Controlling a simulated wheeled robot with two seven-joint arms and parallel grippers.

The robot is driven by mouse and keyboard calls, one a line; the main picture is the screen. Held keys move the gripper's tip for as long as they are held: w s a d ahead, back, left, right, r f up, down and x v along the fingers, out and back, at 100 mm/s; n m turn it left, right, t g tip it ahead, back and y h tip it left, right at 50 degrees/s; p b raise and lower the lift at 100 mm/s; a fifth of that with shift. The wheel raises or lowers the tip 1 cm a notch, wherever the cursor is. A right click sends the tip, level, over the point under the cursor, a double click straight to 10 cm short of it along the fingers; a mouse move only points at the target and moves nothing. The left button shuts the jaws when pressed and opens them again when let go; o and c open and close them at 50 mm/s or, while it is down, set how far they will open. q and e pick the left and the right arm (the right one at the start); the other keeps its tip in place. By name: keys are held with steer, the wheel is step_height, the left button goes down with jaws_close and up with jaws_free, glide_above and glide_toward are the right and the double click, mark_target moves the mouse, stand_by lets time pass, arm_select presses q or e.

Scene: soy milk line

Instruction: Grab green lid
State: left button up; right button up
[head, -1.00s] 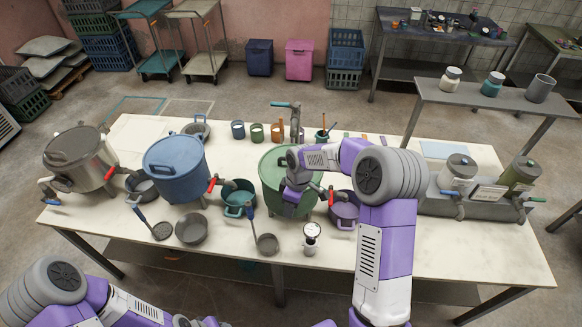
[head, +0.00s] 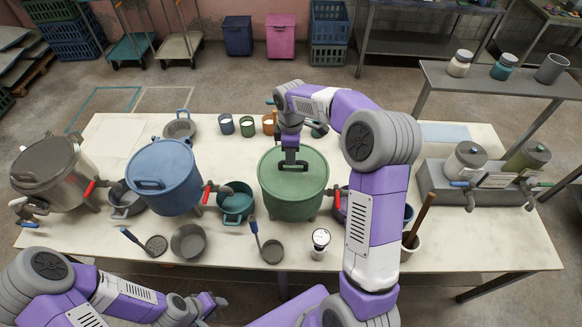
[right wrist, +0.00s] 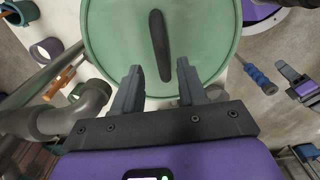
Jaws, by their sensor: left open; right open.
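The green lid (head: 310,176) lies on the green pot (head: 292,207) at the middle of the table. Its dark bar handle (right wrist: 160,45) stands out in the right wrist view, where the lid (right wrist: 205,40) fills the upper middle. My right gripper (right wrist: 158,72) is open over the lid. Its two fingers appear on either side of the handle's near end, without visible contact; the height gap is hard to judge. In the head view my right gripper (head: 291,155) hangs over the lid and partly hides it. My left gripper (head: 211,302) is open and empty in front of the table.
The blue pot (head: 166,175) and steel pot (head: 45,172) stand to the left. A teal pan (head: 236,201) sits beside the green pot, whose red-handled tap (head: 333,190) points right. Cups (head: 247,127) stand behind. A ladle (head: 271,250) and white-based gauge (head: 320,243) are in front.

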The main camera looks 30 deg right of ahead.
mark_target(293, 167)
steer(key=f, duration=0.4)
steer(key=shift+s+d, duration=0.2)
steer(key=shift+s, duration=0.2)
steer(key=shift+f, duration=0.45)
steer(key=shift+w, duration=0.1)
jaws_close()
